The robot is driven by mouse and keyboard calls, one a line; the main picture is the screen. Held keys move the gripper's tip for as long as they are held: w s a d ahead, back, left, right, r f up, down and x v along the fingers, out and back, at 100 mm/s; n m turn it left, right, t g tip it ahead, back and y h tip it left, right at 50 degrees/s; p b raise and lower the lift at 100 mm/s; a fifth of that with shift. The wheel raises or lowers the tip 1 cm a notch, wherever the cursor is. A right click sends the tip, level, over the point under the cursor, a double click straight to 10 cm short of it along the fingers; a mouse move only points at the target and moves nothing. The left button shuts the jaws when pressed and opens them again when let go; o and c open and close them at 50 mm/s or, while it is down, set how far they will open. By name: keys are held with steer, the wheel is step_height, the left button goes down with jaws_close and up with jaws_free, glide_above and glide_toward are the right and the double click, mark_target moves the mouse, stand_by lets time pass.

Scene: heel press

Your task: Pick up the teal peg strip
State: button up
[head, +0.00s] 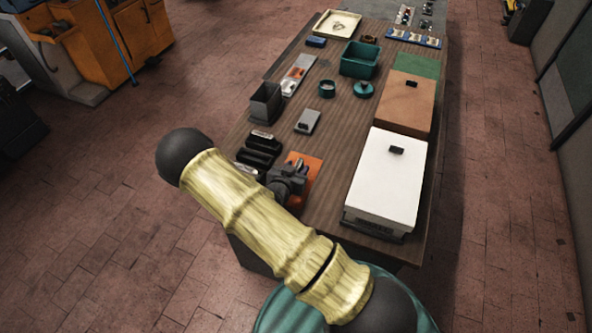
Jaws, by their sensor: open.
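I cannot clearly make out a teal peg strip. A narrow blue strip with several small pale pieces (413,38) lies at the far right end of the table; I cannot tell whether it is the peg strip. My gripper (298,163) is open over an orange plate (308,180) near the table's near left side, far from that strip. My gripper and arm hide part of the plate, and I cannot see whether anything lies between the fingers.
The wooden table (338,136) has a clear middle lane. A white box (385,180) and a brown box (404,103) line its right side. Black items (262,148) and a grey bin (265,103) stand left. A teal bin (360,61) stands farther back.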

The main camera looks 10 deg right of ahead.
stand_by(0.5)
jaws_close()
step_height(320, 180, up, 10)
steer(key=shift+b, duration=1.2)
stand_by(0.4)
